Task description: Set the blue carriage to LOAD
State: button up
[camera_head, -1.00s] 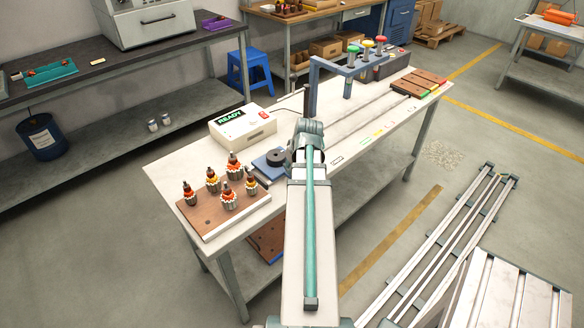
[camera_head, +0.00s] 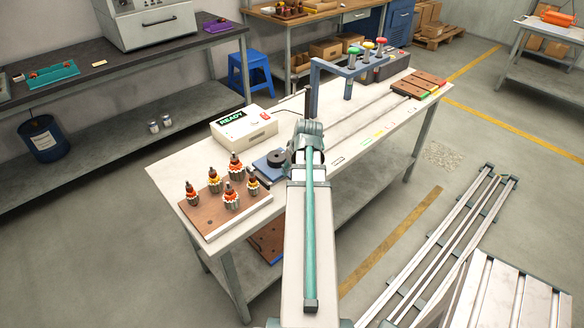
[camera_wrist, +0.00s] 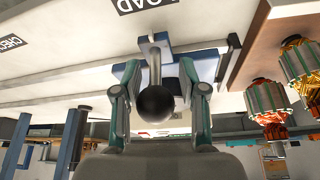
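The blue carriage (camera_head: 268,165) sits at the near end of the bench rail, left of my arm, with a black round part on it. In the wrist view, its blue body (camera_wrist: 126,70) lies beyond my fingers. A black ball knob (camera_wrist: 156,104) on a light rod points toward the wrist camera. My gripper (camera_wrist: 160,88) is open, with one teal finger on each side of the knob and visible gaps. The LOAD label (camera_wrist: 146,4) is at the top of the wrist view, beyond the carriage. My arm hides the gripper in the head view.
A wooden board (camera_head: 226,211) with several armatures stands near the carriage, close on the right in the wrist view. A READY box (camera_head: 243,128) stands behind. A blue gantry (camera_head: 314,80) and coloured buttons (camera_head: 367,44) stand farther along. A CHECK label (camera_wrist: 12,44) shows left.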

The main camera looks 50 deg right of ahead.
jog(key=v, duration=1.2)
dwell(0.4)
